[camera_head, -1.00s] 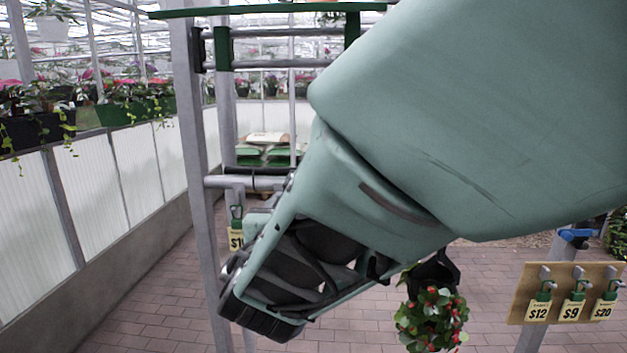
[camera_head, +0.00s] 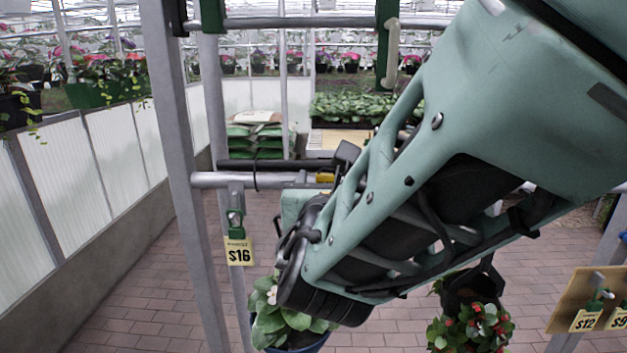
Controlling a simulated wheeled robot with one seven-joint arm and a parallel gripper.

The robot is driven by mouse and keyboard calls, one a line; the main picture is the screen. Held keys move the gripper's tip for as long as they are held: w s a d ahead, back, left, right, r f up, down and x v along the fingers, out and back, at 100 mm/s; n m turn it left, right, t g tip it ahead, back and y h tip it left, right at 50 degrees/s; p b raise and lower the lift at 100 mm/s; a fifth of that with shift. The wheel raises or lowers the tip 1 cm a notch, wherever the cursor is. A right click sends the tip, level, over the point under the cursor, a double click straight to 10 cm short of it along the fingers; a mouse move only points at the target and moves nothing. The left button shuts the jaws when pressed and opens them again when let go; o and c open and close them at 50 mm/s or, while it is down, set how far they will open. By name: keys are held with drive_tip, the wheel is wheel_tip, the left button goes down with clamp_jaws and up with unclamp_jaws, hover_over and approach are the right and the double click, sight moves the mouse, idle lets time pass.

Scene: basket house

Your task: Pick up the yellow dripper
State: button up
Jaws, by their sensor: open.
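A small yellow piece (camera_head: 325,177), likely the yellow dripper, shows at the grey horizontal rail (camera_head: 215,180). My arm hides its right side, so its full shape cannot be seen. My pale green arm reaches in from the upper right and fills the middle. Its black-padded lower end is in front of the rail, left of centre. My gripper's fingers cannot be made out; the arm appears to cover them. A green dripper (camera_head: 235,220) hangs below the rail on the left, with a yellow $16 tag (camera_head: 239,252).
Grey posts (camera_head: 180,150) stand at the left. A white-flowered potted plant (camera_head: 280,320) is below my arm, and a red-flowered hanging pot (camera_head: 470,325) is to its right. A price board (camera_head: 585,300) stands at far right. Brick floor (camera_head: 150,300) is open at left.

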drive_tip(key=shift+w, duration=0.25)
drive_tip(key=shift+c, duration=0.3)
drive_tip(key=c, duration=0.8)
drive_tip(key=shift+r, duration=0.15)
